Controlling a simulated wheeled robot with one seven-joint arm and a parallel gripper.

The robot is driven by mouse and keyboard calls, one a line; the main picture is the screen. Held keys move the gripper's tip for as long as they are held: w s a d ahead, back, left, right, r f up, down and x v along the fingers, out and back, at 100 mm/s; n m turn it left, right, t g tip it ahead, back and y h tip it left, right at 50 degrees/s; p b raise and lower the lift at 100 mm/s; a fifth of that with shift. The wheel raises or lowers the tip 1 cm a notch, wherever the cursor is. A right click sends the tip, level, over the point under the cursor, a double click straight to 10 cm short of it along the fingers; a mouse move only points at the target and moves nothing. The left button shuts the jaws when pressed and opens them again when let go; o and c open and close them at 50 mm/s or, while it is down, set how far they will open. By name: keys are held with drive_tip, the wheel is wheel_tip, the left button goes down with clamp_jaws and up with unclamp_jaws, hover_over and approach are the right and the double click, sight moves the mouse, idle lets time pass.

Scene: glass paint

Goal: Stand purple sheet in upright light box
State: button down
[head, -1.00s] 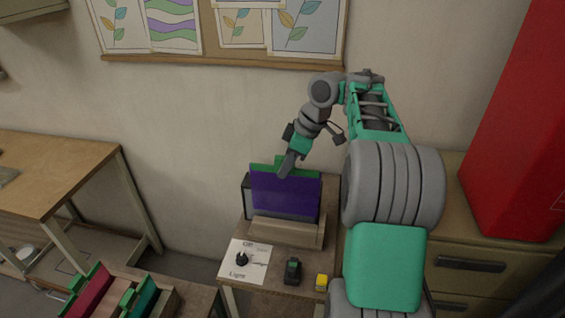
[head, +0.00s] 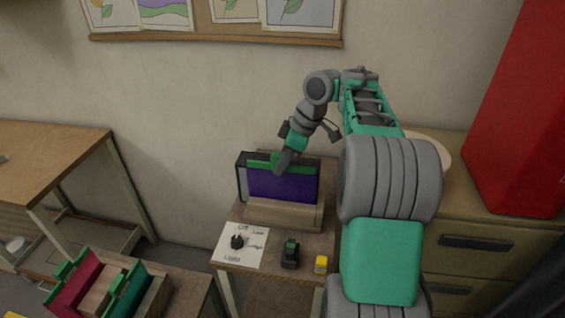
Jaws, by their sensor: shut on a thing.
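The purple sheet (head: 283,186) stands upright in the head view, with a green strip (head: 300,168) along its top edge. My gripper (head: 281,163) is shut on the sheet's green top strip, left of its middle. The light box (head: 242,170) stands upright on a small wooden table, its dark frame showing behind and to the left of the sheet. The sheet is in front of the box face, its lower edge at the wooden ledge (head: 282,214). I cannot tell whether it is seated in a slot there.
A paper with a black dial (head: 237,242) marked Off and Light, a dark green-topped item (head: 290,254) and a yellow block (head: 321,264) lie in front. A rack with red and teal sheets (head: 117,290) is at lower left. Drawers (head: 475,245) stand at right.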

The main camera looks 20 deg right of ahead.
drive_tip(key=shift+d+f, duration=0.15)
drive_tip(key=shift+f, duration=0.35)
idle(0.3)
drive_tip(key=c, duration=1.4)
unclamp_jaws()
drive_tip(key=shift+f, duration=0.15)
drive_tip(key=shift+c, duration=0.2)
drive_tip(key=shift+o, duration=1.2)
drive_tip(key=r+p, duration=0.6)
drive_tip(key=shift+w+r, duration=0.25)
drive_tip(key=shift+w, duration=0.1)
drive_tip(key=shift+r+p, duration=0.6)
drive_tip(key=shift+p, duration=0.1)
drive_tip(key=shift+f, duration=0.1)
drive_tip(key=shift+d, duration=0.1)
